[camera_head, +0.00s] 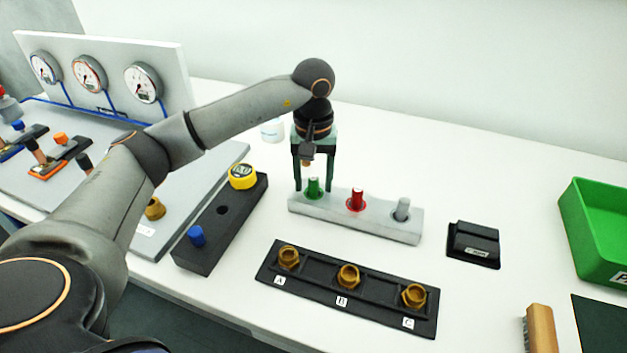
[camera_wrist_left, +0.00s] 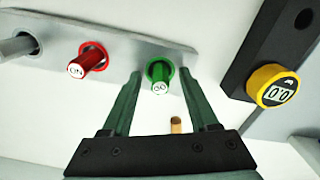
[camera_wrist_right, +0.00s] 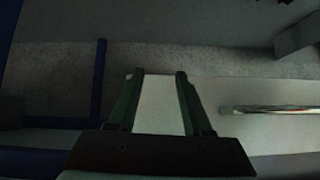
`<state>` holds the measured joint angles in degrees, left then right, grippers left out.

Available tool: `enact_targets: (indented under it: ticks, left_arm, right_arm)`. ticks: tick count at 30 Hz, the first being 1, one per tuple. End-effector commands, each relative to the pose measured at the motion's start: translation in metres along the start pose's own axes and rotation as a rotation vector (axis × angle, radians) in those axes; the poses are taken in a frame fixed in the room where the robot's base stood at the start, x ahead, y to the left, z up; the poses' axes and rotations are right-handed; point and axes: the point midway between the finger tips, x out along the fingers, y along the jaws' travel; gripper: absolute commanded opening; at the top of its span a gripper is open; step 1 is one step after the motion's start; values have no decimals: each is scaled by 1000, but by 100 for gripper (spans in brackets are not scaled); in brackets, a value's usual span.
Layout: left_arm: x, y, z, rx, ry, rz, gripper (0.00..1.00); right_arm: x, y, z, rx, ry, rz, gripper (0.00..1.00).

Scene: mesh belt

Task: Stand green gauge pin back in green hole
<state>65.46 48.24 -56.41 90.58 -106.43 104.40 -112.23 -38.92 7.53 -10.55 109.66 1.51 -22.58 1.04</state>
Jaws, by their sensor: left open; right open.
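The green gauge pin (camera_head: 313,187) stands upright in the green-ringed hole at the left end of the light grey block (camera_head: 380,226). The left wrist view also shows the pin (camera_wrist_left: 160,82) inside its green ring (camera_wrist_left: 150,66). My left gripper (camera_head: 314,178) is open above the block, pointing down, with one finger on each side of the pin. A gap shows between the fingers and the pin in the left wrist view. My right gripper (camera_wrist_right: 160,75) is open and empty, away from the block. The pin's lower part is hidden in the hole.
A red pin (camera_head: 356,199) and a grey pin (camera_head: 402,209) stand in the same block. A dark block (camera_head: 222,232) with a yellow gauge (camera_head: 242,176) is to the left. A black rack (camera_head: 375,297) with brass fittings lies in front. A green bin (camera_head: 597,235) stands right.

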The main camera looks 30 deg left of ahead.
Motion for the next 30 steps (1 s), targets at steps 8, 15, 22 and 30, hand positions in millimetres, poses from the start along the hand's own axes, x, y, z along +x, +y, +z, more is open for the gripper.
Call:
enact_targets:
  ticks: [8, 15, 22, 30]
  left_arm:
    - [-54, 1, -1, 0, 5, 5, 60]
    - [-104, 0, 0, 0, 3, 2, 60]
    - [-120, 0, 0, -1, 1, 0, 60]
    - [-120, 0, 0, 0, 0, 1, 60]
  right_arm:
    - [2, 0, 2, 0, 0, 0, 50]
    - [0, 0, 0, 0, 0, 0, 50]
    - [-3, 0, -4, 0, 0, 0, 50]
    - [-3, 0, -4, 0, 0, 0, 50]
